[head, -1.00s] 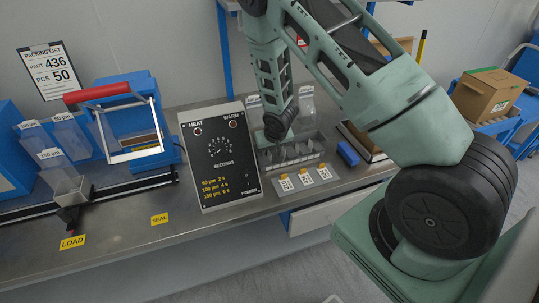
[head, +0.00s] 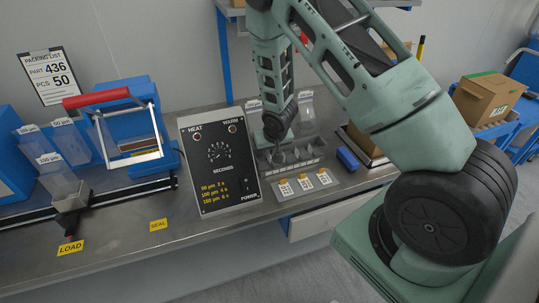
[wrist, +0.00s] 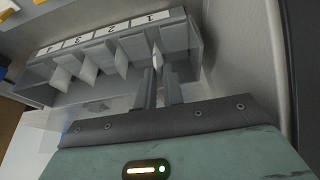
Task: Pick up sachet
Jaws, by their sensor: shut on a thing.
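The sachet (wrist: 157,60) is a small pale, thin piece seen nearly edge-on in the wrist view. It stands in the slot marked 1 of a grey rack (wrist: 42,92) with numbered compartments. My gripper (wrist: 160,74) is shut on the sachet, its two fingers reaching into that end compartment. Much of the sachet is hidden by the fingers. In the head view my gripper (head: 276,150) is at the left end of the rack (head: 318,158), and the sachet cannot be made out there.
Other pale sachets (wrist: 122,62) stand in the neighbouring compartments. A heat control box (head: 218,165) stands left of the rack. A blue block (head: 347,159) lies to its right, and a plate with several labelled tags (head: 305,184) lies in front.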

